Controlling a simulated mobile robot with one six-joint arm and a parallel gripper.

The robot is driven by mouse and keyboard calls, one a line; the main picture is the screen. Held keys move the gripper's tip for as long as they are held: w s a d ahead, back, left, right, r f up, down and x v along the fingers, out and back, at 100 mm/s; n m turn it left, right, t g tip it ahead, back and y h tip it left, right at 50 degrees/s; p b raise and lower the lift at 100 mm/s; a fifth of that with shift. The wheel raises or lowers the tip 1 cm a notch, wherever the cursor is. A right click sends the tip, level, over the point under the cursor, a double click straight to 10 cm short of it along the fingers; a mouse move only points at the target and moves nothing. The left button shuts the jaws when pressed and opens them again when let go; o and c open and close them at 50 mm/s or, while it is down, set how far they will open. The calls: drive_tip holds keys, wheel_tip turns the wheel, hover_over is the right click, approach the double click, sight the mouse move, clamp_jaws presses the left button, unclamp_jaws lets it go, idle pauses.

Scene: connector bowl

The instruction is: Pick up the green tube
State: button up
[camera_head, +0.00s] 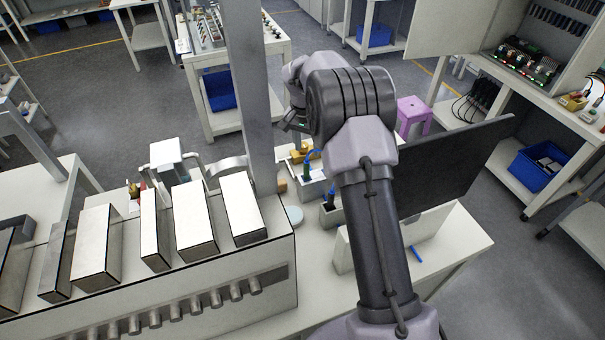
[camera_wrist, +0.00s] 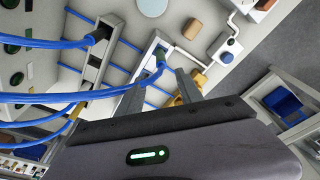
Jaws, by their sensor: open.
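The green tube (camera_head: 307,169) stands in a pale open box (camera_head: 312,188) on the white table, with a blue cable curving from its top. In the wrist view the green tube (camera_wrist: 160,54) shows just beyond the fingers, with its blue cable running off to the left. My gripper (camera_wrist: 161,78) is open, and its two fingers point towards the box, one on each side of the tube in the picture. I cannot tell how far apart they are in depth. In the head view my gripper (camera_head: 292,122) is small and partly hidden by my wrist.
A second box with a dark plug (camera_head: 331,197) and blue cable stands nearby. A yellow part (camera_head: 301,153) lies behind the green tube. A grey post (camera_head: 252,100), a dark panel (camera_head: 452,165) and a row of white-topped blocks (camera_head: 192,214) crowd the area. Several blue cables cross the wrist view.

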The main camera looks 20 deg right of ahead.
sight(308, 161)
drive_tip(key=f, duration=0.6)
drive_tip(key=shift+w+d+f+b, duration=0.2)
drive_tip(key=shift+w+d+b, duration=0.05)
drive_tip(key=shift+d+b, duration=0.05)
drive_tip(key=f, duration=0.5)
drive_tip(key=shift+w+f+b, duration=0.1)
drive_tip(key=shift+w+b, duration=0.15)
drive_tip(key=shift+b, duration=0.15)
clamp_jaws()
